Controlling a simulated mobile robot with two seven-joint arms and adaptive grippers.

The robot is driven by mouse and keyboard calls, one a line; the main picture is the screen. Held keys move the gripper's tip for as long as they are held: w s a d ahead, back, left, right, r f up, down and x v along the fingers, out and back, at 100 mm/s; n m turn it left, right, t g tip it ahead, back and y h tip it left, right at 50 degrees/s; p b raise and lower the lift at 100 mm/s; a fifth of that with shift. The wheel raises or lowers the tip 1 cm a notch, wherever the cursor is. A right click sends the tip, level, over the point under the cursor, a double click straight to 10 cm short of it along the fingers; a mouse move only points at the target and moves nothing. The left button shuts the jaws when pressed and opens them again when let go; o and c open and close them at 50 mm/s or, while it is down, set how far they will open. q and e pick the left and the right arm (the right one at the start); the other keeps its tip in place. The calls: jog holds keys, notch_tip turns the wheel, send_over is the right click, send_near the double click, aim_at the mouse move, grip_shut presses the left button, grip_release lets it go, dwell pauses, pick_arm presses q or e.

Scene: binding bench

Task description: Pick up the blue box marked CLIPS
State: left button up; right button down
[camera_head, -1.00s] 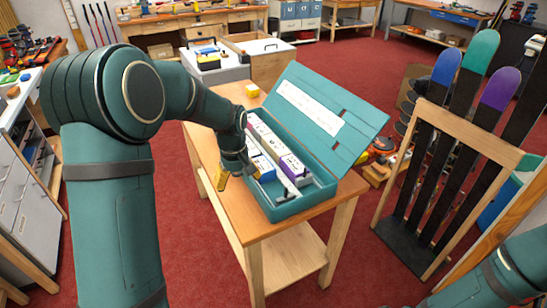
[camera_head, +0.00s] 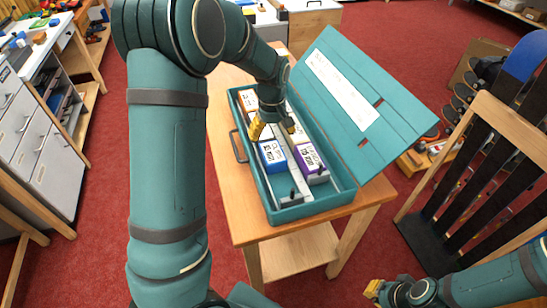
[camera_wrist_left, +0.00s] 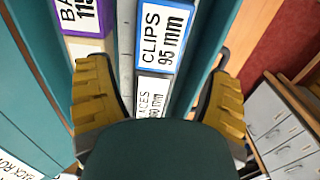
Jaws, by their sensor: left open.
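The blue box marked CLIPS (camera_head: 272,156) stands in the left row of the open teal toolbox (camera_head: 281,216). In the left wrist view its white label reads "CLIPS 95 mm" (camera_wrist_left: 163,38). My left gripper (camera_head: 272,129) is open and empty above the toolbox, just behind the blue box in the head view. In the left wrist view my left gripper (camera_wrist_left: 160,75) has its yellow fingers spread to either side, with the blue box ahead between them. My right gripper (camera_head: 374,289) shows small at the lower right, away from the bench; its opening is unclear.
A purple box (camera_head: 311,163) stands right of the blue one, across a pale divider. A white box (camera_wrist_left: 151,98) marked "...ACES" adjoins the blue box. The toolbox lid (camera_head: 365,100) leans open on the right. The wooden bench (camera_head: 226,165) has bare room at left.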

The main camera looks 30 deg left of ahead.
aim_at(272, 152)
pick_arm(q)
notch_tip(272, 152, down, 3)
jog(key=shift+f, duration=0.2)
jog(key=f, duration=0.1)
jog(key=f+b, duration=0.1)
jog(key=f, duration=0.1)
jog(key=f+b, duration=0.1)
jog(key=f, duration=0.1)
jog(key=shift+s+d+f, duration=0.15)
jog(key=shift+s+d, duration=0.15)
jog(key=shift+a, duration=0.15)
jog(key=c, duration=0.9)
